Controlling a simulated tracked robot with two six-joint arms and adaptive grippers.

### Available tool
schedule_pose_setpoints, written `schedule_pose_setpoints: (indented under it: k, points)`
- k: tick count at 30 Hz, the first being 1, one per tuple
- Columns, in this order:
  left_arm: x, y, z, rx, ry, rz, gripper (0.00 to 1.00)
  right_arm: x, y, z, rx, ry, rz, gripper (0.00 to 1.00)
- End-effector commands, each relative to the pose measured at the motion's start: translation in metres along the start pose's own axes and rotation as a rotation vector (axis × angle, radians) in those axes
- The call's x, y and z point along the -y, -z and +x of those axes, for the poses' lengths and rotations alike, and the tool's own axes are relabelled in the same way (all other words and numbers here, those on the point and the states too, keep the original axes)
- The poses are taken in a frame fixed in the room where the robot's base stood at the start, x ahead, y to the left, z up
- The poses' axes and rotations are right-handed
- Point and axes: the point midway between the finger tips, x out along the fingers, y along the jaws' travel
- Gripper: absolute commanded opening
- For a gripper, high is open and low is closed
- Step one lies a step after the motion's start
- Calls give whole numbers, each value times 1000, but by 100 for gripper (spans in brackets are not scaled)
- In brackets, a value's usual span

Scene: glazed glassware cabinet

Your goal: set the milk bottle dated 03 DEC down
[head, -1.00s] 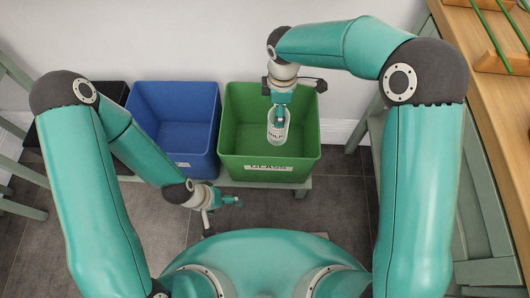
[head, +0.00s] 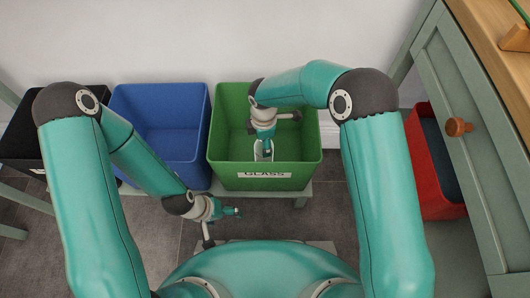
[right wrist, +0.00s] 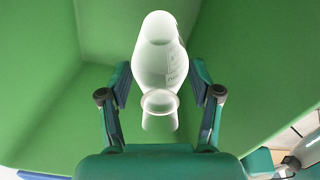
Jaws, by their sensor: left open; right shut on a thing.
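My right gripper (head: 267,146) is down inside the green bin labelled GLASS (head: 265,182), shut on the milk bottle (head: 261,156). In the right wrist view the pale, clear bottle (right wrist: 158,52) sits between the two fingers (right wrist: 163,100), its open mouth towards the camera. Some lettering shows on its side, but I cannot read a date. Green walls surround it there. I cannot tell whether its base touches the bin's floor. My left gripper (head: 232,211) is open and empty, low in front of the bins.
A blue bin (head: 165,100) stands left of the green one, and a black bin (head: 30,130) further left. A red bin (head: 428,170) stands at the right by a green cabinet with a wooden knob (head: 458,127). A white wall is behind.

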Motion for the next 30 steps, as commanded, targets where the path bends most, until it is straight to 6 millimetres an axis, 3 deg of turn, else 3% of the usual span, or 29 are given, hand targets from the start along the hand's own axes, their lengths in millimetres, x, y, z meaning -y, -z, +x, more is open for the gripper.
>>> schedule_pose_setpoints:
  k: [8,17,29,30]
  points:
    - [2,0,6,0,0,0,87,-1,0,20,-1,-4,1,0]
    - [6,0,18,0,0,0,87,-1,0,56,-1,-3,0,0]
    - [7,0,19,0,0,0,87,-2,0,61,-1,-4,1,0]
    - [7,0,18,0,0,0,87,-1,0,61,-1,-2,0,70]
